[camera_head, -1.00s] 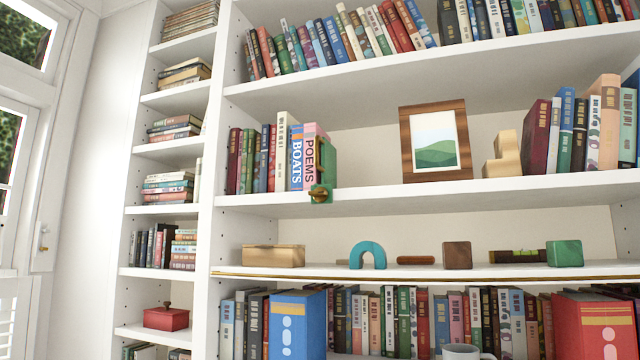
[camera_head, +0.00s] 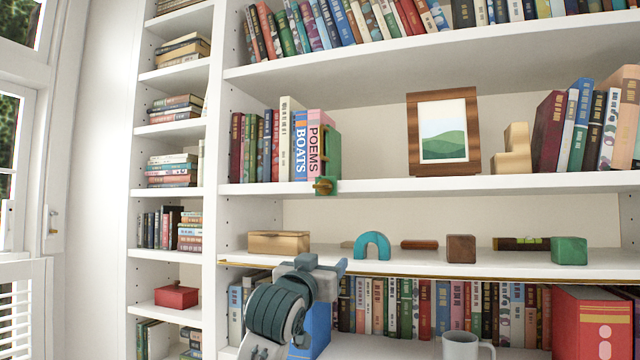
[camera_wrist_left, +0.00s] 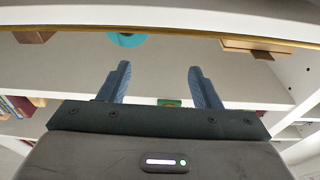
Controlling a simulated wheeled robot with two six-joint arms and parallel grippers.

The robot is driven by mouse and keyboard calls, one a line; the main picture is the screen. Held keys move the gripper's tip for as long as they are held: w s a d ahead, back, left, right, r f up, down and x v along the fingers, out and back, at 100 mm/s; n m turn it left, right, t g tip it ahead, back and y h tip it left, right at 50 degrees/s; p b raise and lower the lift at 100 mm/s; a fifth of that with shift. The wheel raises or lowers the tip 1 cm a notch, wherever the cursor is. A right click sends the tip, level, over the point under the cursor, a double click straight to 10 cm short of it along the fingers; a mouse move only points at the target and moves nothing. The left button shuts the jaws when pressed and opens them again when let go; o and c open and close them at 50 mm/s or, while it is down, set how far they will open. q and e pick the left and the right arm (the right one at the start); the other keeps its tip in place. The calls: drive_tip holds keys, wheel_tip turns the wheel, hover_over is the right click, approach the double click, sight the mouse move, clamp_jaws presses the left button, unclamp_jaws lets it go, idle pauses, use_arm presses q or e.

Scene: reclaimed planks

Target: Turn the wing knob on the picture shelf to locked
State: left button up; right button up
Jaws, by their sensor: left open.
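The picture shelf (camera_head: 410,187) holds a framed green-hill picture (camera_head: 443,132). A green bookend (camera_head: 334,150) stands there, right of the books, and its lower front carries a small brass wing knob (camera_head: 324,186) at the shelf edge. The knob looks roughly level, but its exact angle and any lock mark are too small to tell. My left gripper (camera_head: 312,264) is below and in front of the knob, apart from it. In the left wrist view its fingers (camera_wrist_left: 160,85) are spread and empty, with a bit of green (camera_wrist_left: 169,103) between them farther off. My right gripper is not in view.
The shelf below holds a wooden box (camera_head: 279,242), a teal arch (camera_head: 372,246), a brown block (camera_head: 461,248) and a green block (camera_head: 569,250). A gold strip runs along its front edge. A mug (camera_head: 461,345) stands low down. Space before the knob looks clear.

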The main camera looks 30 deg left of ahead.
use_arm(q)
drive_tip(key=n+t, duration=0.1)
drive_tip(key=t, duration=0.1)
approach(320, 188)
drive_tip(key=shift+y, duration=0.4)
drive_tip(key=p+x, duration=0.3)
drive_tip(key=x, duration=0.1)
drive_tip(key=p+x, duration=0.3)
drive_tip(key=x, duration=0.1)
drive_tip(key=shift+w+d+r, duration=0.1)
drive_tip(key=shift+d, duration=0.1)
drive_tip(key=shift+w+a+r+p, duration=0.1)
drive_tip(key=shift+w+a+p, duration=0.05)
drive_tip(key=shift+w+p, duration=0.45)
drive_tip(key=shift+c, duration=0.2)
drive_tip(key=c, duration=1)
drive_tip(key=shift+o, duration=0.2)
